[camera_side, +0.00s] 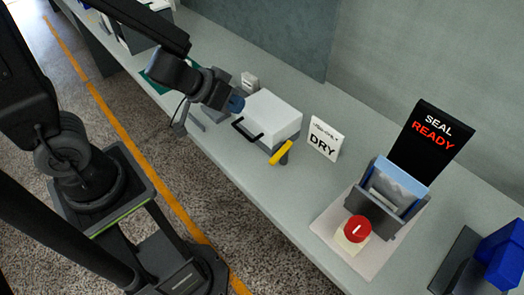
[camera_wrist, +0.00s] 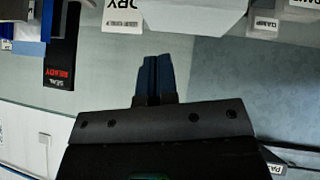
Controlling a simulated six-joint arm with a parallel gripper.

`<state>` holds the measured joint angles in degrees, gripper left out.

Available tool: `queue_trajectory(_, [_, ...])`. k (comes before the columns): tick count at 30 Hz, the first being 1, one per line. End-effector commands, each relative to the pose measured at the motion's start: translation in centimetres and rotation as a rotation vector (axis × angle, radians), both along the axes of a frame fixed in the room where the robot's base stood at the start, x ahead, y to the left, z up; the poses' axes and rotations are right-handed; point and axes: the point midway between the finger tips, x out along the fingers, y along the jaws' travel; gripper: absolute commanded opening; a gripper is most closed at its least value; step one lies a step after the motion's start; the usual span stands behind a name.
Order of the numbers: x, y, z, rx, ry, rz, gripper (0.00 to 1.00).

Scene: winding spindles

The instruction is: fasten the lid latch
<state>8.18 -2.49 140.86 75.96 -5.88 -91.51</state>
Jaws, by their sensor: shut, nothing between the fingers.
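The box (camera_side: 265,144) stands on the grey bench in the side view, with a grey body, a white lid (camera_side: 272,113) lying flat on top and a black handle (camera_side: 247,132) at its front. The yellow lid latch (camera_side: 281,153) sticks out at the box's right front corner, tilted; I cannot tell how it engages the lid. My gripper (camera_side: 237,104) is at the left end of the box, near the lid; any contact is unclear. Its blue fingers (camera_wrist: 157,72) are together and empty in the wrist view. The latch is not recognisable in the wrist view.
A DRY card (camera_side: 324,138) stands right of the box. Further right are a base plate with a red button (camera_side: 357,229), a grey holder (camera_side: 385,205) and a SEAL READY sign (camera_side: 429,143). Blue bins (camera_side: 502,254) stand at the far right. Bench in front of the card is clear.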

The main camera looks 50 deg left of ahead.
Motion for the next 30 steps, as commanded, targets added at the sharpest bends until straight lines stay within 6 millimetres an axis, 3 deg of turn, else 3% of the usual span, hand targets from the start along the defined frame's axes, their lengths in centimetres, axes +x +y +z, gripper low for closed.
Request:
queue_trajectory(3, [-1.0, -1.6, -2.4, -0.089, 0.099, -0.067, 0.00])
queue_trajectory(9, [-2.4, -2.8, -4.3, -0.165, 0.207, -0.116, 0.00])
queue_trajectory(23, [-2.5, -3.0, -4.5, -0.177, 0.224, -0.120, 0.00])
queue_trajectory(30, [-1.8, -3.6, -5.9, -0.178, 0.228, -0.118, 0.00])
